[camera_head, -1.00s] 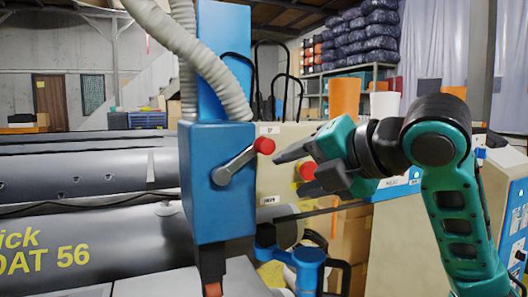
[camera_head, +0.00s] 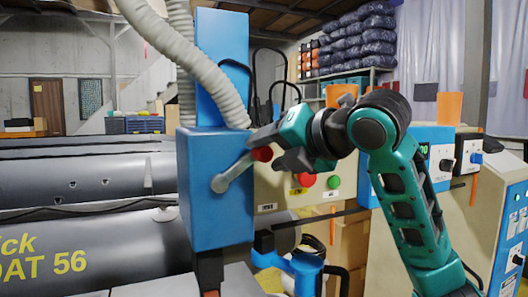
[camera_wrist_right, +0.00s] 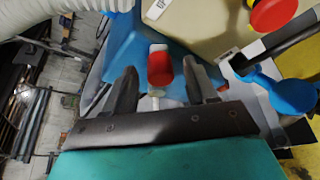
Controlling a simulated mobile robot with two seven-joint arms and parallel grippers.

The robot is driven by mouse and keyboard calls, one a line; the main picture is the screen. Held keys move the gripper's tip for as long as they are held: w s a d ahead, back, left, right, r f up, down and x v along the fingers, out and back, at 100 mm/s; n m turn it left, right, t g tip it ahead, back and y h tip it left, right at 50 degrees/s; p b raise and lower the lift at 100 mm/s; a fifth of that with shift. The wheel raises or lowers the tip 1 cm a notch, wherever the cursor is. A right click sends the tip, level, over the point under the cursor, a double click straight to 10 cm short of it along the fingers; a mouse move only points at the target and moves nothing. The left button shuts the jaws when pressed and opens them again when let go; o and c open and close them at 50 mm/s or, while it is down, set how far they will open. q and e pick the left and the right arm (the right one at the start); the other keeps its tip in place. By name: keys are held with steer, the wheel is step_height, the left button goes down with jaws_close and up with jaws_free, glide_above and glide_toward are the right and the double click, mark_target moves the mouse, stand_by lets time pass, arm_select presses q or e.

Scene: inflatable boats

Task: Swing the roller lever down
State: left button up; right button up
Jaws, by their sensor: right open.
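The roller lever (camera_head: 235,170) is a grey arm on the blue machine housing (camera_head: 213,222). It slants up and right from its pivot to a red knob (camera_head: 262,154). In the right wrist view the red knob (camera_wrist_right: 160,68) lies between the two dark fingers. My right gripper (camera_head: 265,153) is open around the knob, with a gap beside each finger in the wrist view (camera_wrist_right: 160,82). Part of the knob is hidden behind the fingers in the head view. My left gripper is not in view.
A beige control panel (camera_head: 285,190) with a red button (camera_head: 305,180) and a green button (camera_head: 334,182) stands right behind the lever. A ribbed hose (camera_head: 190,55) hangs above the housing. Grey boat tubes (camera_head: 90,235) lie at the left.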

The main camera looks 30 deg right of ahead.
steer(key=shift+x, duration=1.15)
jaws_close()
